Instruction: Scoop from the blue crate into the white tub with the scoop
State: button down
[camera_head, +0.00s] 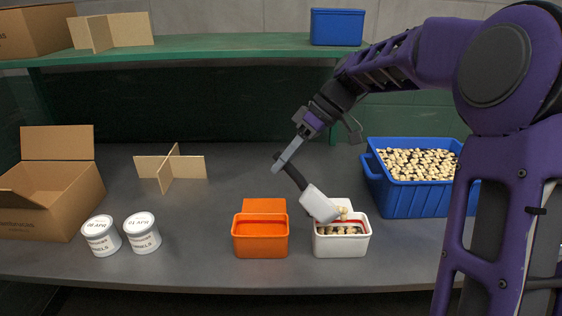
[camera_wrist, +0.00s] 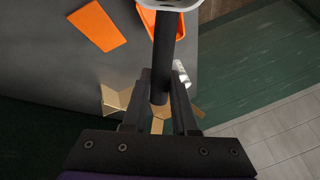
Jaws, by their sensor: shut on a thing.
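My gripper (camera_head: 287,158) is shut on the dark handle of the white scoop (camera_head: 320,205); the handle also shows between the fingers in the wrist view (camera_wrist: 160,90). The scoop is tilted down over the white tub (camera_head: 341,249), with a few pale pieces at its lip. The white tub stands on the bench, and pale pieces lie inside it below a red line near the rim. The blue crate (camera_head: 405,203) stands at the right, full of the same pale pieces. My arm hides part of the crate's right side.
An open orange tub (camera_head: 260,246) stands just left of the white tub. Two white labelled pots (camera_head: 101,238) (camera_head: 142,233), an open cardboard box (camera_head: 52,195) and a cardboard divider (camera_head: 170,170) are farther left. A green shelf (camera_head: 210,46) spans the back.

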jog(key=d+y, duration=0.1)
jog(key=w+d+r+g+y+p, duration=0.1)
jog(key=shift+d+r+y, duration=0.1)
jog(key=shift+r+y, duration=0.05)
jog(key=shift+y, duration=0.25)
dwell(0.5)
dwell(0.4)
jog(key=s+a+f+t+h+b, duration=0.4)
jog(key=a+f+h+b, duration=0.1)
jog(key=a+f+h, duration=0.4)
jog(key=shift+a+f+h, duration=0.2)
jog(key=shift+f+h, duration=0.2)
jog(key=shift+h, duration=0.7)
